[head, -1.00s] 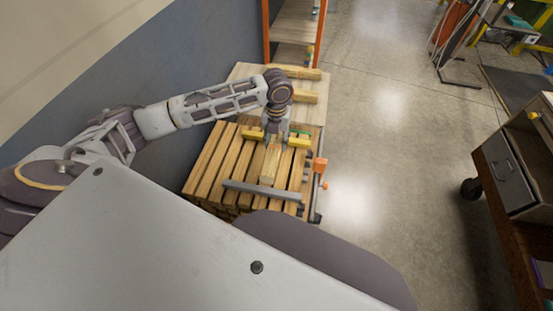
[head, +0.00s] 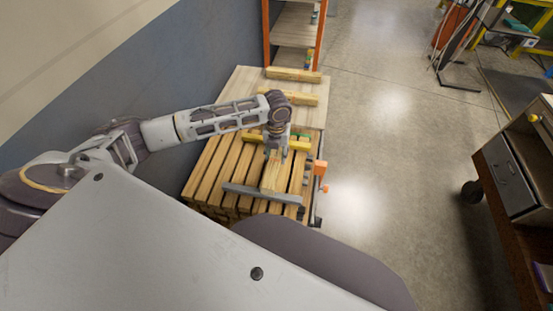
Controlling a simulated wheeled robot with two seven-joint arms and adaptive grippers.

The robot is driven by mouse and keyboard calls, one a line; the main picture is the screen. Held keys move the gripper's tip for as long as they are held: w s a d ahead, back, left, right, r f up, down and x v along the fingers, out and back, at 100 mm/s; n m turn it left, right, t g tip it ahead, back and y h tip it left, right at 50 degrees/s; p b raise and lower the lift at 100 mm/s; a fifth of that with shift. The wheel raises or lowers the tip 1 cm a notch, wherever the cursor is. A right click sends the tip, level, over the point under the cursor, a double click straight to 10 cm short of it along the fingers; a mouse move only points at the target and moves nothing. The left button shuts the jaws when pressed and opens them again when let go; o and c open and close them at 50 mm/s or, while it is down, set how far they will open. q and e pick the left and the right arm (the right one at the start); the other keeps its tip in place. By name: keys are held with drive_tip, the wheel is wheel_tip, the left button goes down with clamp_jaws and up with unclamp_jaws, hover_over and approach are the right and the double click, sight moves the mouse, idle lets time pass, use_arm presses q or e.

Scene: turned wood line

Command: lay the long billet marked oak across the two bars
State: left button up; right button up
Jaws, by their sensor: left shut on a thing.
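My left gripper (head: 276,151) is shut on a light wooden billet (head: 272,176), which points toward me over a slatted wooden stack (head: 213,168). The billet's near end is at a grey bar (head: 240,190) lying across the front slats; I cannot tell whether it touches. A yellow bar (head: 302,144) lies farther back, partly hidden by the gripper. Two more billets (head: 293,75) and (head: 288,97) lie on a pale board behind. No oak mark is readable on any billet. My right gripper is not in view.
The pale board (head: 245,88) adjoins an orange-framed shelf (head: 266,35). An orange fitting (head: 319,168) stands at the stack's right edge. A wall is close on the left. Open floor (head: 390,150) lies to the right, before a wooden cabinet (head: 510,175).

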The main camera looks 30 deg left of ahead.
sight(277, 159)
use_arm(q)
wheel_tip(277, 159, down, 2)
drive_tip(key=shift+f, duration=0.7)
drive_tip(key=o, duration=1.3)
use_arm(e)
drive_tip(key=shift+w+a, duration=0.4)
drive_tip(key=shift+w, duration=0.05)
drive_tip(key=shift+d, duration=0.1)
